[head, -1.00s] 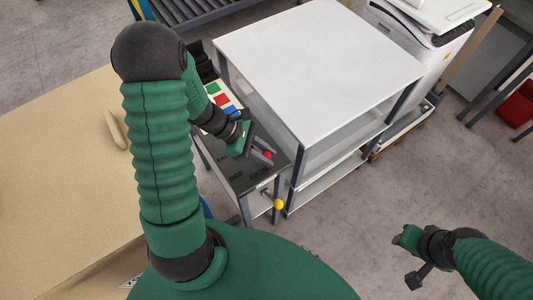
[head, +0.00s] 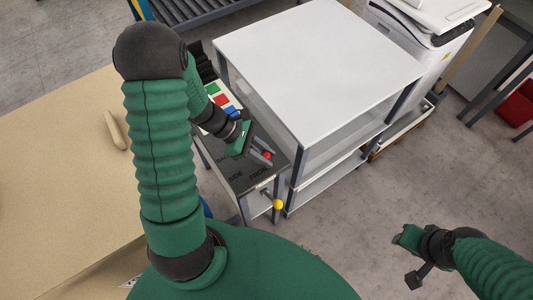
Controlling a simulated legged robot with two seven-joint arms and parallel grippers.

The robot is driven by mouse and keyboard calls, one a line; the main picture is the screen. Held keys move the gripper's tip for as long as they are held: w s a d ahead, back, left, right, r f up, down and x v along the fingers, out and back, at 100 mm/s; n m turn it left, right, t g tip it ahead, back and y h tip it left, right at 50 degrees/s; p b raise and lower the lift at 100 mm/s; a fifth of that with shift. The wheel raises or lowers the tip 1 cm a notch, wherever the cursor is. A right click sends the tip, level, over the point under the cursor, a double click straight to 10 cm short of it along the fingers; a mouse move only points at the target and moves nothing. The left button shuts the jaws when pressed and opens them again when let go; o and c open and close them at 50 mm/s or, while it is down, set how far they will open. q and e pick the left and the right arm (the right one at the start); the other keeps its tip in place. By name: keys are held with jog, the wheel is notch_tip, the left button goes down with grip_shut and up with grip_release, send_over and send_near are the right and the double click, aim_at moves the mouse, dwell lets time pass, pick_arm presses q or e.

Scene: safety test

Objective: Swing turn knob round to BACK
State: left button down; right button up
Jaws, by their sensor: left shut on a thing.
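The turn knob (head: 267,155) shows as a small red piece on top of a dark panel (head: 236,183) with lettering. The words SIDE and FRONT can be read on the panel; part of the rest is hidden by my arm. My left gripper (head: 262,155) reaches down over the panel from the left, its grey fingers on either side of the red knob and shut on it. Which label the knob points to cannot be told.
A yellow ball-ended lever (head: 278,204) sticks out of the panel stand's front. A white-topped table (head: 318,50) stands close on the right. Coloured buttons (head: 222,99) lie behind my left wrist. A tan table (head: 60,170) is at left. The floor at lower right is clear.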

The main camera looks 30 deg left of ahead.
pick_arm(q)
jog(key=shift+s+a+m+g+p, duration=0.15)
jog(key=shift+s+m+g+p, duration=0.15)
jog(key=shift+m, duration=0.1)
